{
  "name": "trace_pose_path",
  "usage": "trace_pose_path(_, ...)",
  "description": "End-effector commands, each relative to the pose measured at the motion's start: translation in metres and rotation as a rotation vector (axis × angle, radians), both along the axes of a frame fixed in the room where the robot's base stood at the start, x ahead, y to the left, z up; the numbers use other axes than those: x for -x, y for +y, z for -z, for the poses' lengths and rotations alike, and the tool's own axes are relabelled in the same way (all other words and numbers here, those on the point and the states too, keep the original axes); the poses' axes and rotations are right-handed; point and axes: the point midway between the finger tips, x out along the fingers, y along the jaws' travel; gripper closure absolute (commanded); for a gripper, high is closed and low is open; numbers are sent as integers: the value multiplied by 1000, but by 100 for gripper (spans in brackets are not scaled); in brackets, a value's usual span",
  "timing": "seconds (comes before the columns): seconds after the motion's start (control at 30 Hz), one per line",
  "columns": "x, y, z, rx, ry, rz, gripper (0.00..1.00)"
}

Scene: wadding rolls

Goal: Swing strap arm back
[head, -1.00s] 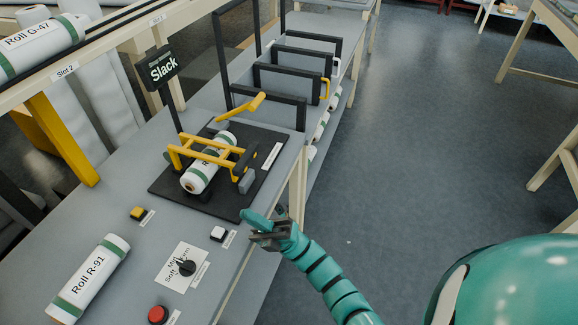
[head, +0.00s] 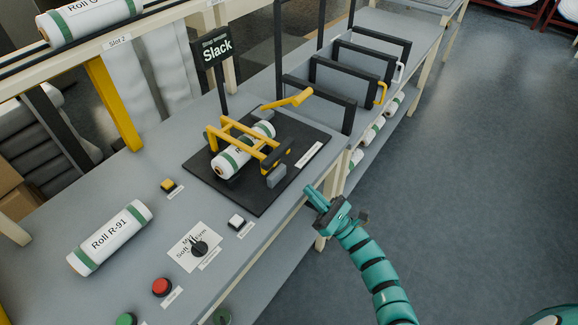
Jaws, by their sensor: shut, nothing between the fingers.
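The yellow strap arm (head: 240,135) is a frame lying over a white roll with green bands (head: 231,162) on a black base plate (head: 262,200). A yellow crank handle (head: 289,100) sticks up behind it. A sign reading "Slack" (head: 217,47) stands on a post at the back left of the plate. My gripper (head: 316,198) is shut and empty, just off the bench's front edge, to the right of and below the plate. It touches nothing that I can see.
Roll R-91 (head: 110,237) lies at the bench's left. Black frames (head: 345,70) stand farther right. The floor at right is clear.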

Motion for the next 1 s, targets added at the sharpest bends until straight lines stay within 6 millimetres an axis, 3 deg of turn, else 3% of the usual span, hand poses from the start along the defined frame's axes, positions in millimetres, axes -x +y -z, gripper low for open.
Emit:
trace_pose_path(0.47,-1,2,-3,8,-15,9,100)
trace_pose_path(1.0,-40,57,-50,7,-15,7,100)
